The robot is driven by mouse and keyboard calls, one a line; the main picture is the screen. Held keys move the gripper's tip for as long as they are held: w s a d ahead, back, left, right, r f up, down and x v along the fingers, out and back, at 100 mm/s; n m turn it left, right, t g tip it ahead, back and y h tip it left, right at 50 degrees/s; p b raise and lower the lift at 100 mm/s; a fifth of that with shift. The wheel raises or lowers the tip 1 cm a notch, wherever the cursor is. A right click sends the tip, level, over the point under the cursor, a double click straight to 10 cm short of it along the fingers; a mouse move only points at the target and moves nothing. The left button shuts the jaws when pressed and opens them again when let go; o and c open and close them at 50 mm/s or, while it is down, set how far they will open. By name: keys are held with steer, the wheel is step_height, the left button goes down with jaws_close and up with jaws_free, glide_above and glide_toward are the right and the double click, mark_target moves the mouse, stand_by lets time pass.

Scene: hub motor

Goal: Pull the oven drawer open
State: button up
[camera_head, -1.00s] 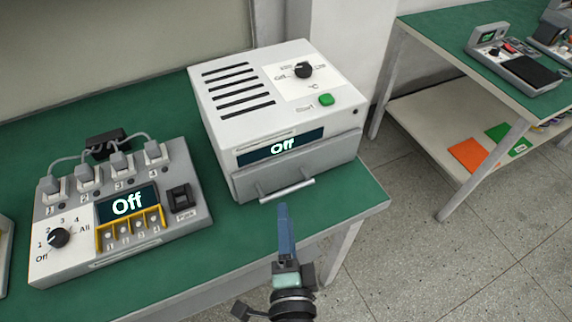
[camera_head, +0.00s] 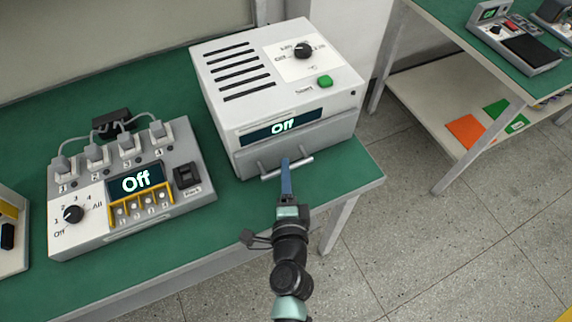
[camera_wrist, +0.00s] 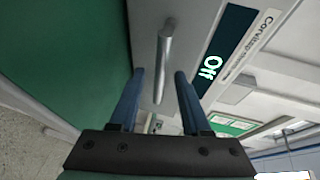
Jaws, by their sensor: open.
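The oven (camera_head: 275,85) is a white box on the green bench, with a dark display reading "Off". Its grey drawer front (camera_head: 335,137) at the bottom looks closed. A silver bar handle (camera_head: 300,164) sticks out from the drawer front. My gripper (camera_head: 286,165) is at the handle in the head view, blue fingers pointing at it. In the wrist view, my gripper (camera_wrist: 158,75) is open, and the handle (camera_wrist: 165,60) runs between the two blue fingers. Whether a finger touches the handle, I cannot tell.
A grey power unit (camera_head: 130,190) with plugs and an "Off" display stands left of the oven on the green bench (camera_head: 60,130). Another green table (camera_head: 440,20) with devices is at the right. The floor before the bench is clear.

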steer(key=shift+x, duration=1.2)
steer(key=shift+c, duration=0.2)
jaws_close()
stand_by(0.5)
